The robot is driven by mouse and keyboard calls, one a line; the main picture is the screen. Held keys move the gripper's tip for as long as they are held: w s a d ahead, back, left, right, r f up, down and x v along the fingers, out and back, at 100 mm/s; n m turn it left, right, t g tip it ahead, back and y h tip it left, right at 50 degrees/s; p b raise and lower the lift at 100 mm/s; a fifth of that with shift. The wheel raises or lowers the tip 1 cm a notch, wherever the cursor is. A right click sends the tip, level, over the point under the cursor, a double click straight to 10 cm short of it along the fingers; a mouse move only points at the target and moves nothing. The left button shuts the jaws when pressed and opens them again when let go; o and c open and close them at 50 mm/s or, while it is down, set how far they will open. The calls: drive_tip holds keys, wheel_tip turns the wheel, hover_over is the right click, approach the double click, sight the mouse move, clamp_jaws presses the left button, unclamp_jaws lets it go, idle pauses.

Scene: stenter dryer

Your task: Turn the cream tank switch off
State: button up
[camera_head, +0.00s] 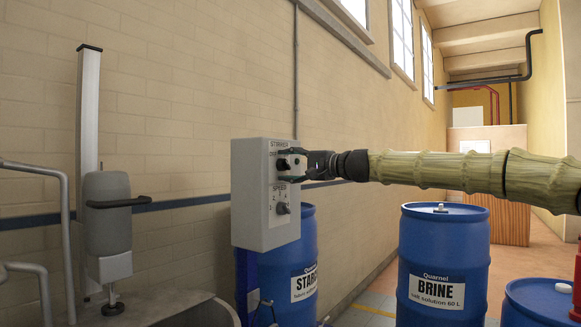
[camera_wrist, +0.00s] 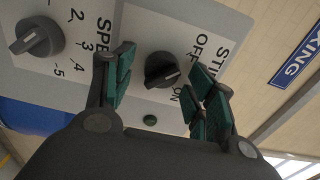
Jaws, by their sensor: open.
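A pale grey control box (camera_head: 262,222) stands in the middle of the head view with two dark knobs. The upper knob is the switch, under a label that starts "STI" with OFF and ON marks. In the wrist view this switch knob (camera_wrist: 161,70) sits between my fingers; I cannot clearly tell which mark it points at. My gripper (camera_wrist: 165,72) is open, with green-padded fingertips on either side of the knob and close to the panel; contact cannot be told. In the head view my gripper (camera_head: 292,164) reaches the box's upper front from the right.
The speed knob (camera_wrist: 40,37) is beside the switch, and a dark green button or lamp (camera_wrist: 149,120) is near it. A metal tank (camera_head: 165,309) is at lower left. Blue drums, STARCH (camera_head: 306,268) and BRINE (camera_head: 443,265), stand behind and right of the box.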

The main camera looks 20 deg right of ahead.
drive_tip(key=shift+s, duration=0.1)
drive_tip(key=v, duration=1.2)
drive_tip(key=shift+d, duration=0.15)
idle(0.3)
